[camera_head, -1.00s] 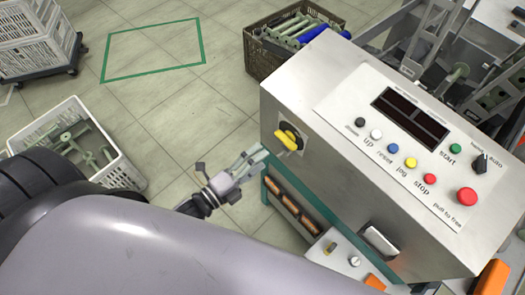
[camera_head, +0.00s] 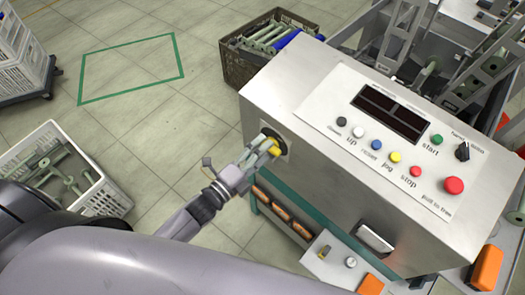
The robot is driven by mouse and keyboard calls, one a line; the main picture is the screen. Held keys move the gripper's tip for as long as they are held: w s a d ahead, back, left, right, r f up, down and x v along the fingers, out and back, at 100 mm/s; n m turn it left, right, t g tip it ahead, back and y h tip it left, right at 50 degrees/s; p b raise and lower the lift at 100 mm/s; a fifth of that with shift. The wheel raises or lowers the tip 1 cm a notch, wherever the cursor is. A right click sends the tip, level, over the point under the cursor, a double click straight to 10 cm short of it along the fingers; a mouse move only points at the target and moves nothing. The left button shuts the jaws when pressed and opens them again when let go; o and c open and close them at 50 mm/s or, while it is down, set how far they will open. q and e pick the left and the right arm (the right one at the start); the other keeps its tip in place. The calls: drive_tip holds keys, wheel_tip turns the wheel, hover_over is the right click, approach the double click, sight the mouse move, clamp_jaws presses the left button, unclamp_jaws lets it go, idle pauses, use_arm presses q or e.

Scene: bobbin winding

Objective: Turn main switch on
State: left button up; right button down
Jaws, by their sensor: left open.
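My right gripper is out of the picture.
The box's sloping top panel has a dark display (camera_head: 392,113), several coloured buttons and a red stop knob (camera_head: 453,186). A white crate (camera_head: 110,193) of bobbins stands at left, a brown crate (camera_head: 235,68) behind. Open floor lies inside the green outline (camera_head: 130,92).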

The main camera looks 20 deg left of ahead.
use_arm(q)
drive_tip(key=shift+w, duration=0.1)
drive_tip(key=shift+x, duration=1.15)
drive_tip(key=shift+c, duration=0.4)
